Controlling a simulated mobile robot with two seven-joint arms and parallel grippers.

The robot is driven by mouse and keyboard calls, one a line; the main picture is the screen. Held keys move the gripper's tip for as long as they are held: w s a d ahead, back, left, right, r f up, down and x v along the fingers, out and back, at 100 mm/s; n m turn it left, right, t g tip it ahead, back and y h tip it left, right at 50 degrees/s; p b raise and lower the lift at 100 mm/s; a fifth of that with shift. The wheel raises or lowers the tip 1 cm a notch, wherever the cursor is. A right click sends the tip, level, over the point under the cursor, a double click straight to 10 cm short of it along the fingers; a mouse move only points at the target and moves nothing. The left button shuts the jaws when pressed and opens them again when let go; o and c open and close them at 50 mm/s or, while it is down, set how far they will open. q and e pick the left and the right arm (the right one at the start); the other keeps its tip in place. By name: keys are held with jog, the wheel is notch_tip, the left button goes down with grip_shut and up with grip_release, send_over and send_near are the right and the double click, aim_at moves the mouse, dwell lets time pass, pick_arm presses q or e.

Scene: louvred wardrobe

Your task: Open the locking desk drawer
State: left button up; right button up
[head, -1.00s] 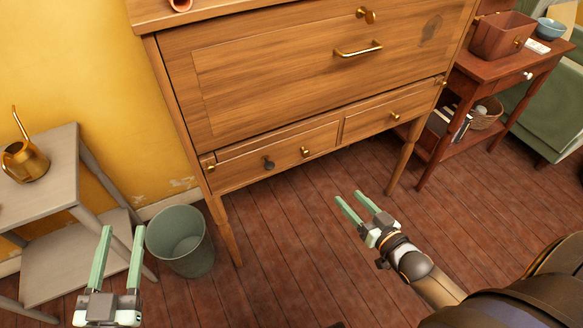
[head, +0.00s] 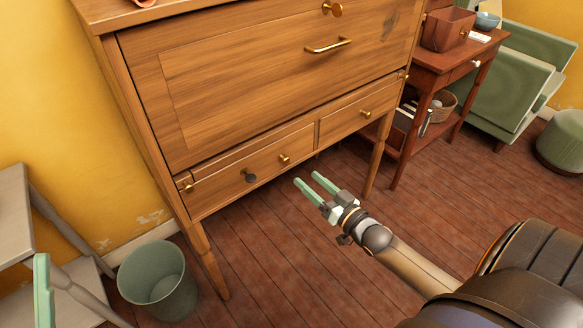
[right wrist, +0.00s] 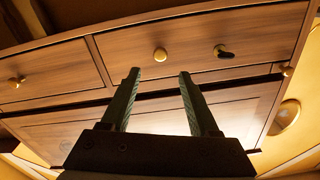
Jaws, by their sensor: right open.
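The wooden desk (head: 250,95) has two small drawers below its large front panel. The left drawer (head: 225,178) has a dark knob (head: 249,176) and a brass knob (head: 284,158); it looks shut. In the right wrist view, the dark knob (right wrist: 222,50) and brass knob (right wrist: 160,54) show beyond the fingertips. My right gripper (head: 308,178) is open and empty, just in front of and below the left drawer's right part, apart from the knobs. Of my left gripper (head: 42,290), only a green finger shows at the left edge.
The right drawer (head: 360,115) has one brass knob. A reddish side table (head: 430,75) stands right of the desk. The floor in front is clear.

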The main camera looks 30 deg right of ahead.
aim_at(287, 162)
jog(key=w, duration=0.2)
jog(key=w+b, duration=0.1)
jog(key=w, duration=0.1)
jog(key=w+b, duration=0.1)
jog(key=w, duration=0.1)
jog(key=shift+w+a, duration=0.25)
jog(key=shift+a, duration=0.05)
pick_arm(q)
jog(key=shift+s+d+r+m+h, duration=0.15)
jog(key=shift+s+r+m+h, duration=0.25)
jog(key=shift+s+m+h, duration=0.4)
jog(key=shift+s+d+r+m+h, duration=0.1)
jog(key=shift+s+r+m+h, duration=0.35)
jog(key=shift+h, duration=0.55)
pick_arm(e)
jog(key=shift+w, duration=0.7)
pick_arm(q)
jog(key=shift+s, duration=0.15)
jog(key=shift+f, duration=0.1)
pick_arm(e)
grip_shut()
jog(key=shift+a, duration=0.1)
